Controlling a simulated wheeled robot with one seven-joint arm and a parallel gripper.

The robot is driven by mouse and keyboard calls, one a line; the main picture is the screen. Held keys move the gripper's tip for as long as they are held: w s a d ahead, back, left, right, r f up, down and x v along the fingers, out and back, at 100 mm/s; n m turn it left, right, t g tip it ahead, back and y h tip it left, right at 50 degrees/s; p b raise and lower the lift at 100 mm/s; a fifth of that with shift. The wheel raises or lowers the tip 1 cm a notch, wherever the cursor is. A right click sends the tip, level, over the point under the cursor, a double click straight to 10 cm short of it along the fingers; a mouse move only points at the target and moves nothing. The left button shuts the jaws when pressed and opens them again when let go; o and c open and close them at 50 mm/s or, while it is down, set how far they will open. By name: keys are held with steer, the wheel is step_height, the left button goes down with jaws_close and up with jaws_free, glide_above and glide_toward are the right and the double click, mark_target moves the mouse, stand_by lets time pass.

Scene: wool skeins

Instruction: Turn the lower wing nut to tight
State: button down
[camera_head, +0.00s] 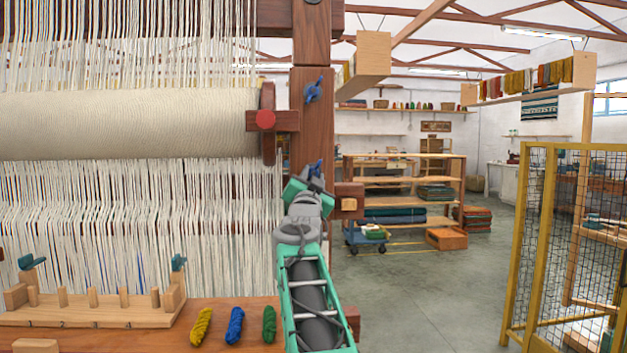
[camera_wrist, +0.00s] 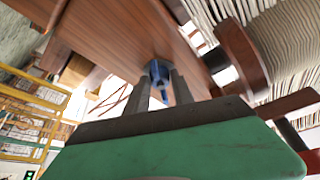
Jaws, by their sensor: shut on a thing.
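The lower wing nut is blue and sits on the dark wooden loom post (camera_head: 311,125), mostly hidden behind my gripper in the head view, with a blue wing (camera_head: 315,167) showing above it. In the wrist view the lower wing nut (camera_wrist: 157,72) shows between my two dark fingers. My gripper (camera_wrist: 160,85) is shut on it, one finger on each side. In the head view my gripper (camera_head: 314,177) reaches up to the post from below. The upper wing nut (camera_head: 313,90) is blue, on the same post, standing tilted and clear of my gripper.
The loom's cloth roll (camera_head: 125,123) and white warp threads (camera_head: 120,205) lie left of the post. A short wooden block (camera_head: 349,196) juts out just right of my gripper. Yellow, blue and green skeins (camera_head: 235,325) lie on the bench below. Open floor (camera_head: 420,290) is at right.

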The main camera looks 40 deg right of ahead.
steer(key=shift+r+m, duration=0.1)
steer(key=shift+m, duration=0.3)
steer(key=c, duration=1.1)
jaws_free()
steer(key=v, duration=0.8)
steer(key=shift+b, duration=0.45)
steer(key=shift+w, duration=0.1)
steer(key=shift+a+r, duration=0.1)
